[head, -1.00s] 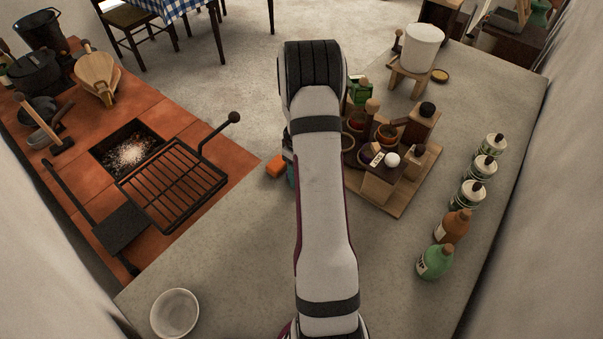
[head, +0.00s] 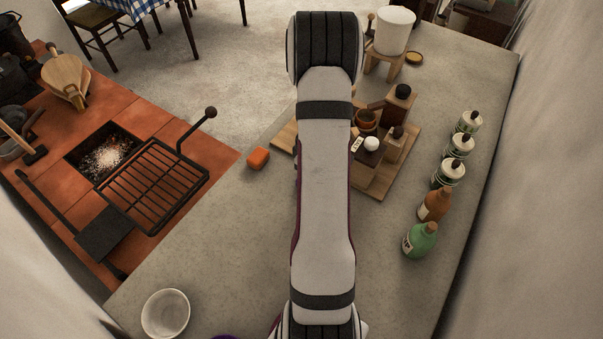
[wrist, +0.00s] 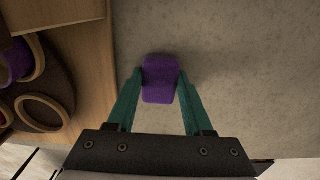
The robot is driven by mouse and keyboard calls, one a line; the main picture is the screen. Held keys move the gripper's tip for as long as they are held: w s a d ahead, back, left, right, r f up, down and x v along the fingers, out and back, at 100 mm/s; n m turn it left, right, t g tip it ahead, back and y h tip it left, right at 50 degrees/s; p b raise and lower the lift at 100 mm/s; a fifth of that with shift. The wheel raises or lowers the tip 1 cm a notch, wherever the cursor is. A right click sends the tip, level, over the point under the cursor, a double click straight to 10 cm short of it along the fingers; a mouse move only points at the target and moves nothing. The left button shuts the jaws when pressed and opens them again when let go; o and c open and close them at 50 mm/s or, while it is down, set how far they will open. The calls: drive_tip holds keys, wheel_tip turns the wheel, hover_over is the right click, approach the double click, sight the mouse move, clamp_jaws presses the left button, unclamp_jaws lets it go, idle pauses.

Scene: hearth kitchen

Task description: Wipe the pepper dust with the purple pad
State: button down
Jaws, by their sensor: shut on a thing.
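The purple pad (wrist: 160,80) sits between the two teal fingers of my gripper (wrist: 161,74) in the wrist view. My gripper is shut on it, above or against the grey counter (wrist: 240,60); I cannot tell whether the pad touches the surface. The wooden board (wrist: 92,75) lies just left of the pad in that view. In the head view my arm hides the gripper and most of the pad. I cannot make out any pepper dust in either view; it may be behind my arm.
The board carries jars and a white ball (head: 372,143). Several bottles, one of them green (head: 420,240), line the right side. Counter between is clear.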

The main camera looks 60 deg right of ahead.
drive_tip(key=shift+r, duration=4.05)
drive_tip(key=w+a+r, duration=1.1)
drive_tip(key=w+a, duration=0.2)
drive_tip(key=a, duration=0.1)
drive_tip(key=a+r, duration=0.4)
drive_tip(key=a, duration=0.4)
drive_tip(key=w+a+r, duration=0.1)
drive_tip(key=a+r, duration=0.4)
drive_tip(key=a, duration=0.4)
drive_tip(key=shift+a+r, duration=0.2)
drive_tip(key=shift+w+d, duration=0.1)
drive_tip(key=shift+d, duration=0.05)
